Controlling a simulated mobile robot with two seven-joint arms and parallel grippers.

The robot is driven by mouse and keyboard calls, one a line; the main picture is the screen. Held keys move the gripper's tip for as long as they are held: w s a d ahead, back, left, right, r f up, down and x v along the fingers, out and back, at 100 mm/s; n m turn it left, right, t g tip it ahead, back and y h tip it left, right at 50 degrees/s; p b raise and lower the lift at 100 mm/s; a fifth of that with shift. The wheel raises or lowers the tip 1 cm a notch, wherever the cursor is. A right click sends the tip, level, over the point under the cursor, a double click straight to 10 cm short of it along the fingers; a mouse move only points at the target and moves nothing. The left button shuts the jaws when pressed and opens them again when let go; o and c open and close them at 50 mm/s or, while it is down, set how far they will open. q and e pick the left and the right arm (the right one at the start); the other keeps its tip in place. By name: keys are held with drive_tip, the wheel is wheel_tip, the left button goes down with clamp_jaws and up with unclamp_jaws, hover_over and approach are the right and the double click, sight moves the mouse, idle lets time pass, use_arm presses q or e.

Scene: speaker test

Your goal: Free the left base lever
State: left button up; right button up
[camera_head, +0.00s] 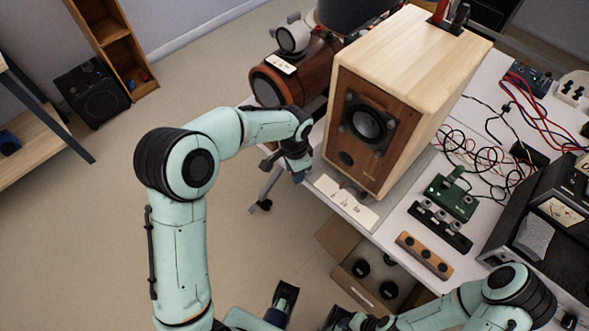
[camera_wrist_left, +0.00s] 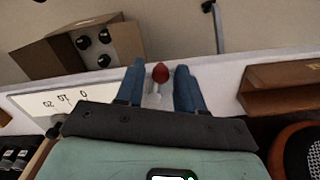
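The wooden speaker cabinet (camera_head: 418,62) stands on the white table with its driver facing front left. My left gripper (camera_head: 298,168) is low beside its front left side, at the table edge. In the left wrist view a lever with a red knob (camera_wrist_left: 160,73) and a pale metal shaft shows between the two blue fingers of my left gripper (camera_wrist_left: 159,76). The fingers are apart, with a gap on each side of the knob. The lever's base is hidden by the gripper body. My right arm (camera_head: 440,308) is at the bottom right; its fingertips are not clear.
A white label card (camera_head: 345,200) lies in front of the cabinet. A brown round-fronted speaker (camera_head: 275,80) is close on the left. An open cardboard box (camera_head: 345,262) with dark round parts is below the table edge. Cables and a green device (camera_head: 450,195) fill the right.

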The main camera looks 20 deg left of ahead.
idle(0.3)
use_arm(q)
wheel_tip(320, 180, up, 13)
drive_tip(key=p, duration=0.2)
drive_tip(key=shift+r, duration=0.2)
drive_tip(key=shift+s+f, duration=0.1)
idle(0.5)
